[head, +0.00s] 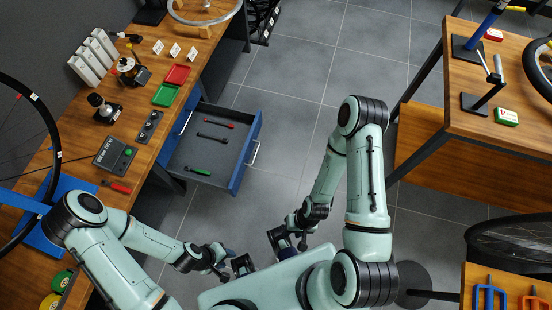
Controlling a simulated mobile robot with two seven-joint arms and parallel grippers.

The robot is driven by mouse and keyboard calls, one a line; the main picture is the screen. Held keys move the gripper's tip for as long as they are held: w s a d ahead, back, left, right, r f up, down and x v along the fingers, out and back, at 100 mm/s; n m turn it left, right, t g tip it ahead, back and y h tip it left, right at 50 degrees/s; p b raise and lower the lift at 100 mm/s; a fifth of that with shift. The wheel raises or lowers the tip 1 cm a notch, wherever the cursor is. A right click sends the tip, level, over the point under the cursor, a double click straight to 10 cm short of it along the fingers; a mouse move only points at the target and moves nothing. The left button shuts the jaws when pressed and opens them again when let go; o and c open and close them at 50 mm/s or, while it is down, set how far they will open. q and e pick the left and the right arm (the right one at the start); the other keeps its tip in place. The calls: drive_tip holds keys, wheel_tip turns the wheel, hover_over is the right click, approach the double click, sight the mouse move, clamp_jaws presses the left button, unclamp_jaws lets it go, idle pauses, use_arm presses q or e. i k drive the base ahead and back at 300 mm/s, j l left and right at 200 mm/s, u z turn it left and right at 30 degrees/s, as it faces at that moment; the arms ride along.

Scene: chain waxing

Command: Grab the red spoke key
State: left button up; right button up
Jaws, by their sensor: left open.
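A slim red tool (217,123) lies in the open blue drawer (236,172), near its far end; it looks like the red spoke key, but its fine shape is too small to tell. A black tool (212,137) and a green tool (197,171) lie in the same drawer, apart from it. My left gripper (232,267) is open and empty, low in the view, nearer to me than the drawer and not touching it. My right gripper (287,241) hangs to the right of it, over the floor; its fingers are too unclear to read.
The left workbench (145,149) holds a red-handled tool (117,187), a green tray (165,95), a red tray (178,75) and a wheel (22,160) in a blue stand. Another bench (480,125) stands at right. The grey floor (300,100) between is clear.

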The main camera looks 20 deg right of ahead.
sight(115, 186)
drive_tip(key=k+z, duration=0.1)
drive_tip(key=z, duration=0.15)
drive_tip(key=j+u, duration=0.15)
drive_tip(key=u, duration=0.35)
drive_tip(key=i+j+u, duration=0.1)
drive_tip(key=u, duration=0.4)
drive_tip(key=i+u, duration=0.1)
drive_tip(key=u, duration=0.4)
drive_tip(key=i+l+u, duration=0.4)
drive_tip(key=i+l, duration=0.25)
drive_tip(key=i, duration=0.15)
